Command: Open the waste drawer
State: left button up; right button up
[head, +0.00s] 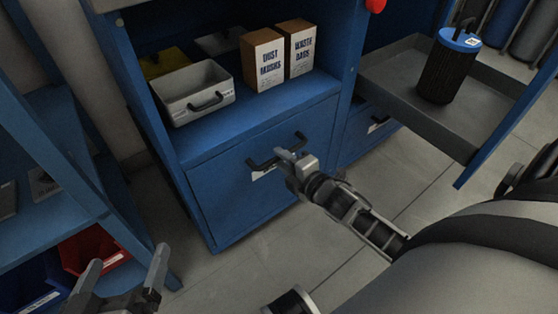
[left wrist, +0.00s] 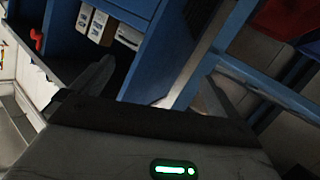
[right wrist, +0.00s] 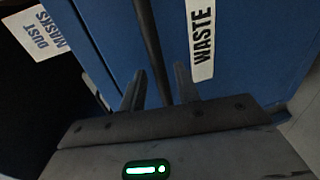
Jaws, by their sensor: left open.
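The waste drawer (head: 235,190) is the blue front low in the cabinet, and it looks shut. Its dark bar handle (head: 262,164) runs across the upper part. A white label reading WASTE (right wrist: 203,45) shows in the right wrist view. My right gripper (head: 288,157) is at the handle; in its wrist view the bar (right wrist: 150,40) lies between the two fingers, which stand fairly close together. Whether they press on the bar I cannot tell. My left gripper (head: 125,268) is open and empty at the lower left, away from the drawer.
Above the drawer, a shelf holds a grey bin (head: 195,103), a dust masks box (head: 262,62) and a waste bags box (head: 302,45). A pulled-out grey tray (head: 400,75) with a dark canister (head: 448,75) juts out at right. A blue rack (head: 75,215) stands left.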

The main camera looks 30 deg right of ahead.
jog(key=shift+x, duration=0.95)
pick_arm(q)
jog(key=shift+w+d+r, duration=0.1)
jog(key=shift+d+r, duration=0.05)
jog(key=shift+r, duration=0.15)
pick_arm(e)
jog(key=shift+w, duration=0.15)
pick_arm(q)
jog(key=shift+t, duration=0.3)
